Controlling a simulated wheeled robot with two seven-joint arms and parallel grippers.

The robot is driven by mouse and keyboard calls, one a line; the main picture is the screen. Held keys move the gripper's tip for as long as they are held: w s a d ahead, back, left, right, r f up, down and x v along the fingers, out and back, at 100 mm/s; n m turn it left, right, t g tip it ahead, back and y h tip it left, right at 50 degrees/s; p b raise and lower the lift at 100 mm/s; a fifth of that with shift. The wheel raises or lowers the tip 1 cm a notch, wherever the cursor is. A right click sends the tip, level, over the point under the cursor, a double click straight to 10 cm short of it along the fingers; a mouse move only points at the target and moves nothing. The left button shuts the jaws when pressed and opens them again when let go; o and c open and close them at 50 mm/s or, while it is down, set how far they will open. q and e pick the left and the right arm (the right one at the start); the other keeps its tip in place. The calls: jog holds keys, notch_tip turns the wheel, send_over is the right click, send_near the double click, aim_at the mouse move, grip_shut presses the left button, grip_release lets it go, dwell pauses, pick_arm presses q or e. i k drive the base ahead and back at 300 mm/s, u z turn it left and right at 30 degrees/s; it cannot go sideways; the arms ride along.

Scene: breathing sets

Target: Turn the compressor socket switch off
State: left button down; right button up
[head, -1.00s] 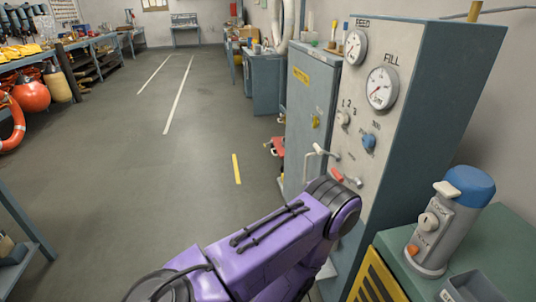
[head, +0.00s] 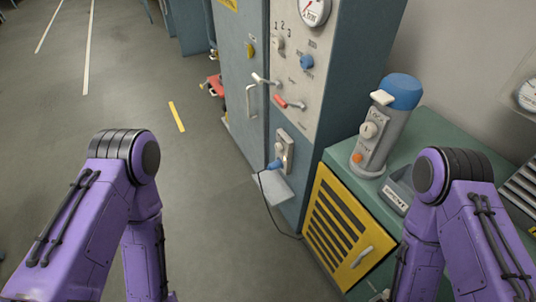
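The socket (head: 285,144) is a grey plate low on the front of the tall panel cabinet. A blue plug (head: 275,165) sits at its lower part, with a dark cable hanging down toward the floor. A small light detail shows on the plate beside the plug; its switch position is too small to tell. The cable runs toward the yellow louvred compressor front (head: 338,225) on the right. My purple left arm stands left of the socket and my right arm to its right. Both grippers are below the picture, out of view.
The panel (head: 297,60) carries a gauge, knobs and a red-handled lever (head: 288,102). A small grey ledge (head: 272,190) juts below the socket. Floor at left is clear.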

aim_at(279, 147)
jog(key=u, duration=1.4)
jog(key=i, duration=1.3)
jog(key=z, duration=2.6)
